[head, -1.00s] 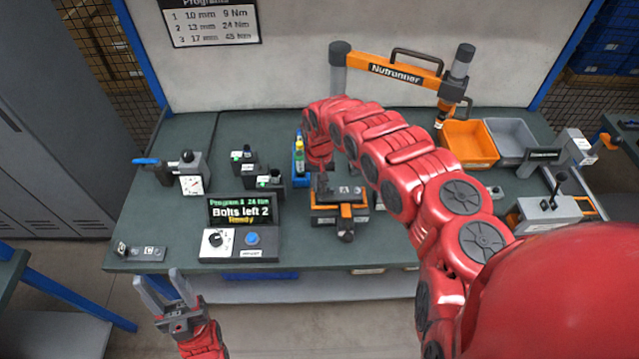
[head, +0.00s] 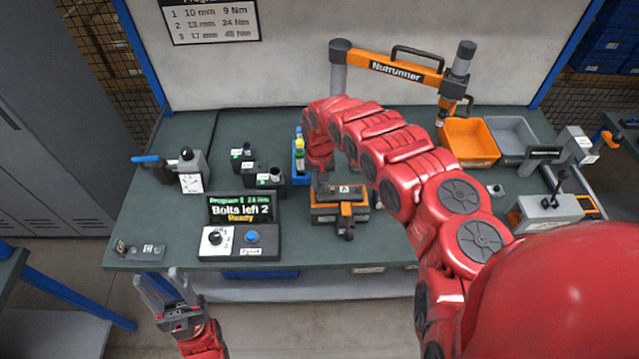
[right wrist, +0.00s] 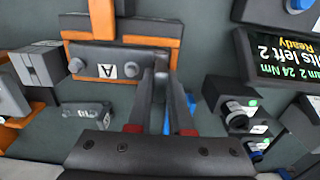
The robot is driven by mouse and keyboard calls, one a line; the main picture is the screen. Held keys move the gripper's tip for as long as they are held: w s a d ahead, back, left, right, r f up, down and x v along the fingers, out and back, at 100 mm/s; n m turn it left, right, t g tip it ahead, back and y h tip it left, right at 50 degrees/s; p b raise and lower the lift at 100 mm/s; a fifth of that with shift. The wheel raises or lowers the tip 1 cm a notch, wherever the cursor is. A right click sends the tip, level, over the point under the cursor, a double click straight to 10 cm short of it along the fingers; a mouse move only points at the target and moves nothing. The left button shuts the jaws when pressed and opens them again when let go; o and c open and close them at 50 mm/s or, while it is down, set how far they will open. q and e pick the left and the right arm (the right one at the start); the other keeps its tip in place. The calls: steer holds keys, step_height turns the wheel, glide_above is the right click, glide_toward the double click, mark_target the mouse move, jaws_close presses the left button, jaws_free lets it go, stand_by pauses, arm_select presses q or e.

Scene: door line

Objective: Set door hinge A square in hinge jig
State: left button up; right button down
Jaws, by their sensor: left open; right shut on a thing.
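Door hinge A, a dark grey plate with a white A label, is at the hinge jig in the head view (head: 340,190) and in the right wrist view (right wrist: 118,58). The hinge jig (head: 326,219), grey and orange, stands on the bench; its orange parts (right wrist: 103,18) border the plate in the wrist view. My right gripper (right wrist: 162,85) is shut on the hinge's end; the fingers partly hide that end. I cannot tell whether the plate is fully seated. My left gripper (head: 160,284) is open and empty in front of the bench's front left edge.
A control box (head: 240,242) with a screen reading "Bolts left 2, Ready" stands left of the jig. A blue holder with bottles (head: 299,160) stands behind it. An orange bin (head: 470,142) and a grey bin (head: 512,137) are at back right. The nutrunner (head: 400,70) hangs above the back.

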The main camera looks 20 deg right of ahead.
steer(key=shift+f+b, duration=0.35)
steer(key=shift+f, duration=0.05)
stand_by(0.5)
steer(key=c, duration=0.7)
jaws_free()
steer(key=shift+c, duration=0.2)
steer(key=shift+r, duration=0.1)
steer(key=shift+r+p, duration=2.4)
steer(key=shift+r, duration=1.05)
steer(key=shift+f, duration=0.1)
